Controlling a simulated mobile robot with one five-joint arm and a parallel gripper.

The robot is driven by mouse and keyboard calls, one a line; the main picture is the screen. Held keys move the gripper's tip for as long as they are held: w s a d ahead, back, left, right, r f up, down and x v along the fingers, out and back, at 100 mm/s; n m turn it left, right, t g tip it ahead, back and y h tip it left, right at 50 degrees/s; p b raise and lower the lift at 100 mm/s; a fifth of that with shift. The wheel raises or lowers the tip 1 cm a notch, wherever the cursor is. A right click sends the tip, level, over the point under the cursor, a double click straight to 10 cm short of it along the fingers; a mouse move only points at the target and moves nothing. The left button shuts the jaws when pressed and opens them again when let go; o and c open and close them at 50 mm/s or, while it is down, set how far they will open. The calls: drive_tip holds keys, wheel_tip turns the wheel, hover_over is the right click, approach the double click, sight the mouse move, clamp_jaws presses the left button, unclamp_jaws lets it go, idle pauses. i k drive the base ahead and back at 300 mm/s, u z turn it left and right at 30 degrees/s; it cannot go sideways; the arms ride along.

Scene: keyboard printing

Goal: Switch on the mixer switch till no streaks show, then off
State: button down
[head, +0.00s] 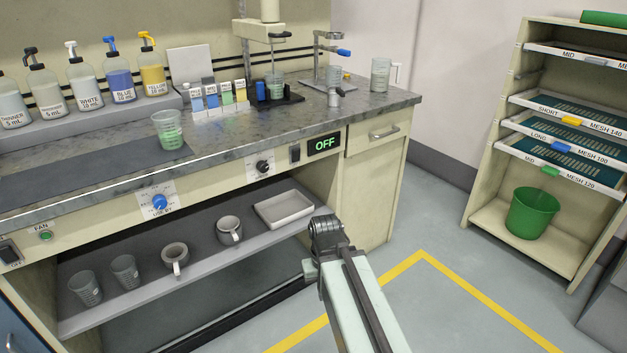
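Streaks in that cup are too small to tell. A dark rocker switch (294,153) is on the bench front, left of a display (324,145) reading OFF in green. A black knob (263,167) sits left of the switch. The dark end of my arm, with my gripper (327,232), is below and in front of the switch, apart from the bench. Its fingers cannot be made out, and nothing shows held in it.
Another cup of green liquid (170,130) stands near the bench's front edge. Labelled pump bottles (118,83) line the back left. A shelf below (200,257) holds cups, mugs and a tray (283,208). Floor is clear at right, before a screen rack (510,165).

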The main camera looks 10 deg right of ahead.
sight(296, 157)
drive_tip(key=u, duration=2.7)
drive_tip(key=k, duration=1.45)
drive_tip(key=z, duration=0.4)
drive_tip(key=i, duration=1)
drive_tip(key=u, duration=0.05)
